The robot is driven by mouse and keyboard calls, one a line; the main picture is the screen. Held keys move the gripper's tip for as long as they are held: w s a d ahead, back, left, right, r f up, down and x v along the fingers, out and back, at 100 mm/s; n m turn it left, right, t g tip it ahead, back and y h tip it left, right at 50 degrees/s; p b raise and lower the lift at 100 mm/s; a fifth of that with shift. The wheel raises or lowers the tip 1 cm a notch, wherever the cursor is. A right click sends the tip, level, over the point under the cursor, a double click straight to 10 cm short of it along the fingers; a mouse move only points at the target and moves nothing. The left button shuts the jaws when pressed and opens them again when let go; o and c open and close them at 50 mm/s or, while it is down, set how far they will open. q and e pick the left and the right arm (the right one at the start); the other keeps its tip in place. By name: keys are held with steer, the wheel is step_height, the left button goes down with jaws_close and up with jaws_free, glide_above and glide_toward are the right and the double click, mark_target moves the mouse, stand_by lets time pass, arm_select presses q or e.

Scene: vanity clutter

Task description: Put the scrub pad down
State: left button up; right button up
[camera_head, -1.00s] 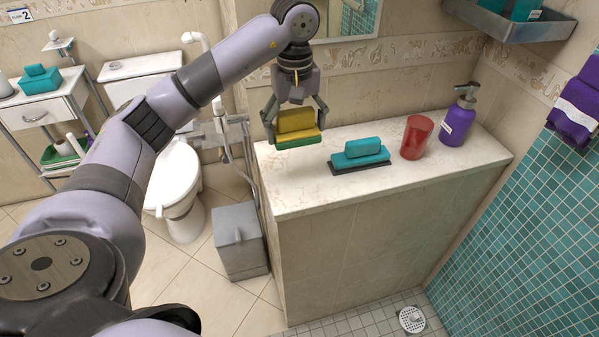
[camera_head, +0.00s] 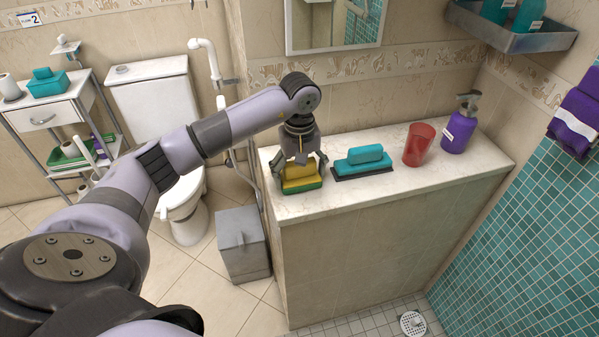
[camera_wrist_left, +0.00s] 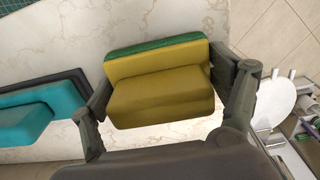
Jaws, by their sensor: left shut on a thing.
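The scrub pad (camera_head: 301,184) is yellow with a green underside. It is at the left end of the marble counter (camera_head: 400,192), low at the counter top; I cannot tell for sure whether it touches. My left gripper (camera_head: 300,170) points down and is shut on the pad, one finger at each end. The left wrist view shows the yellow pad (camera_wrist_left: 160,92) between both fingers, its green layer at the far side. My right gripper is not in view.
A teal scrub brush with a dark base (camera_head: 363,163) lies just right of the pad. A red cup (camera_head: 419,146) and a purple pump bottle (camera_head: 460,130) stand farther right. The counter's front strip is clear. A toilet (camera_head: 182,195) and grey bin (camera_head: 243,243) are left.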

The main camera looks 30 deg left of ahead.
arm_select(q)
steer(key=shift+f, duration=0.1)
steer(key=o, duration=0.9)
steer(key=shift+o, duration=0.2)
steer(key=shift+r, duration=0.65)
step_height(320, 180, up, 10)
steer(key=shift+f+b, duration=0.1)
steer(key=shift+b, duration=0.9)
steer(key=shift+r, duration=0.6)
